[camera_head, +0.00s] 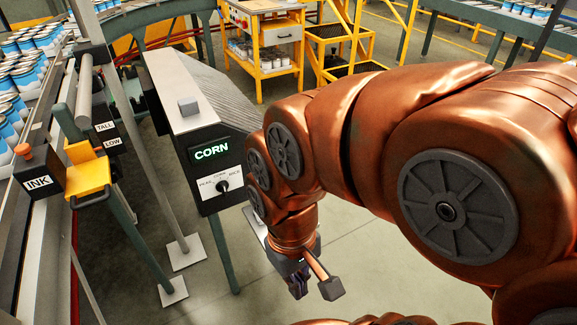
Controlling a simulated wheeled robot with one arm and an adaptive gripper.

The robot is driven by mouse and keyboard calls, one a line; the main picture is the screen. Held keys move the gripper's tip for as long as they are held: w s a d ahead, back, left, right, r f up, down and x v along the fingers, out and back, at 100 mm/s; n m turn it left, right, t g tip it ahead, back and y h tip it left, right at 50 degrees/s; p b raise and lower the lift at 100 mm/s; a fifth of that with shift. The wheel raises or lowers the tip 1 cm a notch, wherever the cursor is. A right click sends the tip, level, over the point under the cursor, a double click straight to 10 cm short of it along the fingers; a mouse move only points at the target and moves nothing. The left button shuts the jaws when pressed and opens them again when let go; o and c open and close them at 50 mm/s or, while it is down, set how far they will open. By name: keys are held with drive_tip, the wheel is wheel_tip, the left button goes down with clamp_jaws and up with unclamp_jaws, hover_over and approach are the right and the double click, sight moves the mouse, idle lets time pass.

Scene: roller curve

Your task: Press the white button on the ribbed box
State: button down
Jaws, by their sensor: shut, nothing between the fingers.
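My gripper (298,286) is low, right of and below the panel, pointing down over open floor and apart from the box. Its fingers are small and dark, and they are shut and empty.
A black INK box (38,181) with an orange knob and a yellow bracket (89,177) stand at left. A TALL/LOW box (107,136) is beside them. Cans (12,108) line the left conveyor. A yellow cart (264,45) stands behind.

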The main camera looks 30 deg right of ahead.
drive_tip(key=w+f+m+t+y+b, duration=0.2)
drive_tip(key=w+f+m+y+b, duration=0.3)
drive_tip(key=w+b, duration=0.55)
drive_tip(key=w+f+m+t+y+b, duration=0.1)
drive_tip(key=w+f+t+y+b, duration=0.15)
drive_tip(key=w+f+b, duration=0.7)
drive_tip(key=w+d+f+m+t+b, duration=0.2)
drive_tip(key=w+d+m+b, duration=0.1)
drive_tip(key=d, duration=0.5)
drive_tip(key=w+d+f+m+t+b, duration=0.3)
drive_tip(key=w+d+b, duration=0.2)
drive_tip(key=d, duration=0.3)
drive_tip(key=w+d+f+m+t+b, duration=0.2)
drive_tip(key=d+b, duration=0.3)
drive_tip(key=d, duration=0.3)
drive_tip(key=shift+w+f+m+t, duration=0.45)
drive_tip(key=shift+w+f, duration=0.25)
drive_tip(key=shift+w, duration=0.2)
drive_tip(key=shift+w+d, duration=0.1)
drive_tip(key=shift+w, duration=0.05)
